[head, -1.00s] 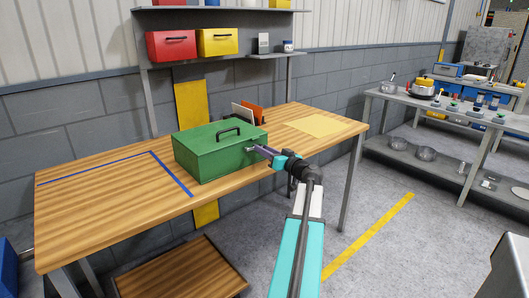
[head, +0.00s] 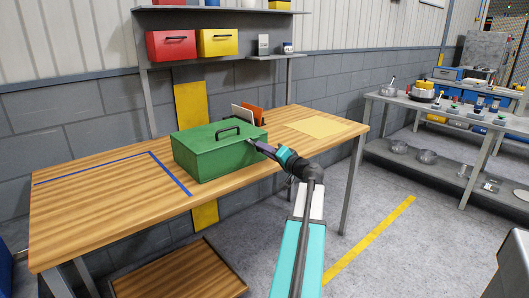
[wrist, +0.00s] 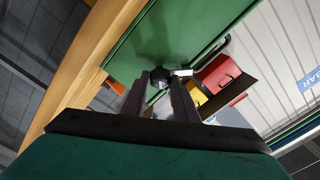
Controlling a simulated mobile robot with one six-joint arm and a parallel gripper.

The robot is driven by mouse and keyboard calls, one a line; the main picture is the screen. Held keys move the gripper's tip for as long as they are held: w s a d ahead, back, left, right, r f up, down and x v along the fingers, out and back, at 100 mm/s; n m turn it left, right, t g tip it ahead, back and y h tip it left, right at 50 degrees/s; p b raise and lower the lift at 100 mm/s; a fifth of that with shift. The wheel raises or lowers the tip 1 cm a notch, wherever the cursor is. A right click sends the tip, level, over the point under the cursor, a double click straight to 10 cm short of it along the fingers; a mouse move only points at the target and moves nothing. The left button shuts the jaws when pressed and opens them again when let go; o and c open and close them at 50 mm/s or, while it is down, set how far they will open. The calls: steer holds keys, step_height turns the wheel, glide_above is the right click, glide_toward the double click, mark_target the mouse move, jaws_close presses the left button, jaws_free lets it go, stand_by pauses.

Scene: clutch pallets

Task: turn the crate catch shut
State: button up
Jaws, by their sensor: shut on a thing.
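The green crate (head: 203,158) stands on the wooden bench with its lid down and a dark handle on top. Its catch is on the end face at the right, mostly hidden by my gripper in the head view. In the wrist view the catch (wrist: 159,75) is a dark round knob with a pale lever pointing right, against the crate's green face (wrist: 190,28). My gripper (head: 256,146) reaches that face from the right. In the wrist view its two fingers (wrist: 161,92) are shut on the catch, one on each side.
The wooden bench (head: 100,208) has a blue tape outline at left and a pale yellow sheet (head: 314,127) at right. White and orange upright pieces (head: 252,115) stand behind the crate. A shelf with red and yellow boxes hangs above.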

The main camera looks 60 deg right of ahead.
steer(key=m+p, duration=0.1)
steer(key=m, duration=0.4)
steer(key=m+p, duration=0.1)
steer(key=m, duration=0.3)
steer(key=shift+p, duration=0.4)
steer(key=shift+f+m, duration=0.1)
steer(key=shift+m, duration=0.2)
steer(key=o, duration=1.1)
steer(key=shift+c, duration=0.2)
steer(key=shift+s, duration=0.1)
steer(key=b+v, duration=0.1)
steer(key=v, duration=1.2)
steer(key=shift+s, duration=0.25)
steer(key=shift+s+a, duration=0.1)
steer(key=shift+a, duration=0.05)
